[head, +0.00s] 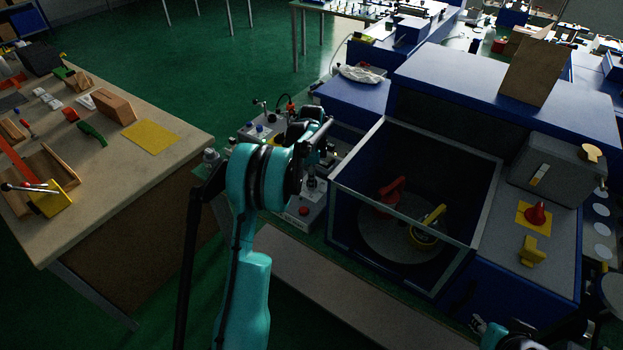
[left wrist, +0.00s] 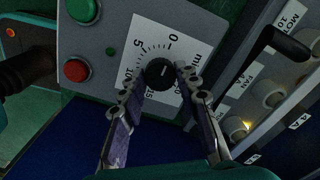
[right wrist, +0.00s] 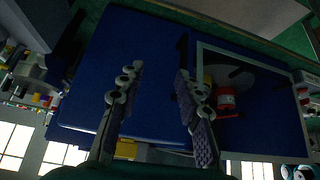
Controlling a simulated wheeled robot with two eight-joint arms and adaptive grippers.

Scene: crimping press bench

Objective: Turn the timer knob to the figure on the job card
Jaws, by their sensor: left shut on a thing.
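The timer knob (left wrist: 158,73) is a round black knob with a short light mark, on a white dial plate (left wrist: 150,40) printed with 0, 5, 10 and 15 in the left wrist view. The exact figure the mark points to is too small to tell. My left gripper (left wrist: 161,80) is shut on the knob, one finger on each side. In the head view its arm hides the dial. My right gripper (right wrist: 160,75) is open and empty, its fingers apart over a blue surface in the right wrist view. I cannot make out the job card's figure.
On the timer panel, a green button (left wrist: 83,9) and a red button (left wrist: 77,70) sit left of the dial. Labelled switches (left wrist: 267,92) stand at the right. In the head view, a framed guard (head: 345,205) stands right of my left arm, and a wooden bench (head: 170,165) stands left.

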